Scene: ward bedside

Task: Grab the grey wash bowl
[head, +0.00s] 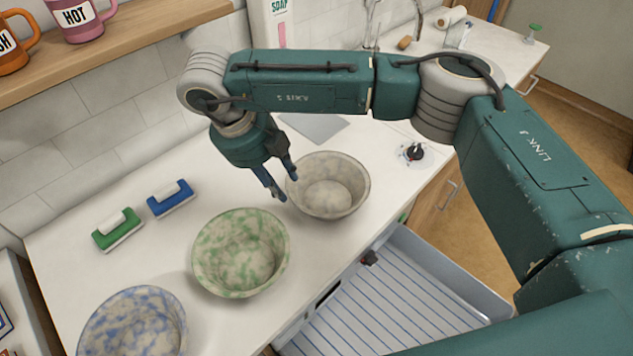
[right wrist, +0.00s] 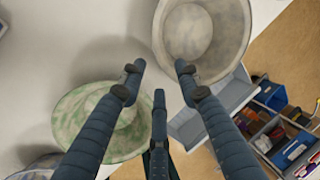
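The grey wash bowl (head: 327,194) stands upright and empty on the white counter, right of the green-mottled bowl (head: 240,255). My right gripper (head: 281,184) is open and empty, with its fingers pointing down near the grey bowl's left rim. In the right wrist view the grey bowl (right wrist: 190,40) lies past the fingertips (right wrist: 160,68), toward the upper right, and is not between the fingers. The green bowl (right wrist: 85,125) is partly hidden behind the left finger there. I cannot tell whether any finger touches the grey rim. My left gripper is not in view.
A blue-mottled bowl (head: 135,322) stands at the front left. Green (head: 117,230) and blue (head: 169,199) brushes lie near the wall. An open drawer (head: 390,300) juts out below the counter edge. A soap container (head: 277,25) and a tap are at the back.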

